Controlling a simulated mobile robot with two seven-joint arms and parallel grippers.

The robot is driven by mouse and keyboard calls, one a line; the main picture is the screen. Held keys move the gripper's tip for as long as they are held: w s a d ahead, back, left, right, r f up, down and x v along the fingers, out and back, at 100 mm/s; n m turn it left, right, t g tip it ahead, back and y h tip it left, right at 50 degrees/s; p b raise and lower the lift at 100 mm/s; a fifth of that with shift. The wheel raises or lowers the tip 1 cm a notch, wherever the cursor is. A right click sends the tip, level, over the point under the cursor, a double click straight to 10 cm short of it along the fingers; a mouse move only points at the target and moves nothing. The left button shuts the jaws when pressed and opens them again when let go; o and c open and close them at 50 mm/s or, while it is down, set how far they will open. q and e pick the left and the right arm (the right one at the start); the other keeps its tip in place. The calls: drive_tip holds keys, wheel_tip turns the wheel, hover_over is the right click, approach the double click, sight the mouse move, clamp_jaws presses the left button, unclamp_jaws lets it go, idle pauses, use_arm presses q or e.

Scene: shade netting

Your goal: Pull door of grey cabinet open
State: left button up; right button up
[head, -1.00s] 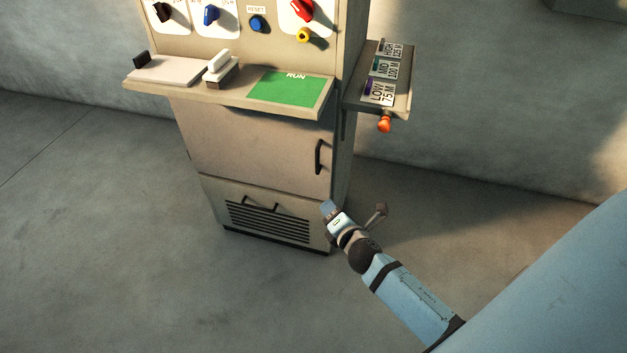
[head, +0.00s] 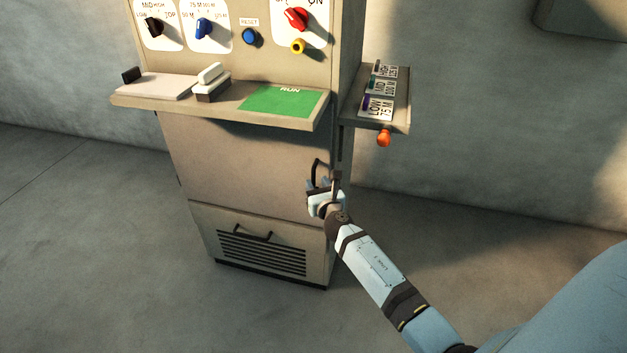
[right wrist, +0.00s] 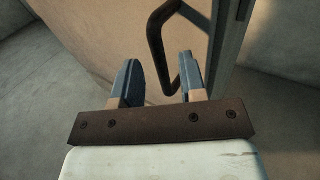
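The grey cabinet door (head: 235,165) is the flat panel under the shelf and appears closed. Its black bar handle (head: 316,172) is upright near the door's right edge. It also shows in the right wrist view (right wrist: 157,45). My right gripper (head: 323,186) is at the handle's lower part. In the right wrist view its two fingers (right wrist: 160,78) are apart, with the handle's lower part between or just beyond the fingertips; contact cannot be told. My left gripper is not in view.
A shelf with a green RUN panel (head: 280,100) juts out above the door. A side shelf (head: 398,115) with an orange knob (head: 384,138) is above right of my gripper. A vented drawer (head: 262,245) is below. The floor around is clear.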

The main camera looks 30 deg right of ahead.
sight(314, 180)
drive_tip(key=shift+x, duration=1.7)
clamp_jaws()
drive_tip(key=shift+a, duration=0.1)
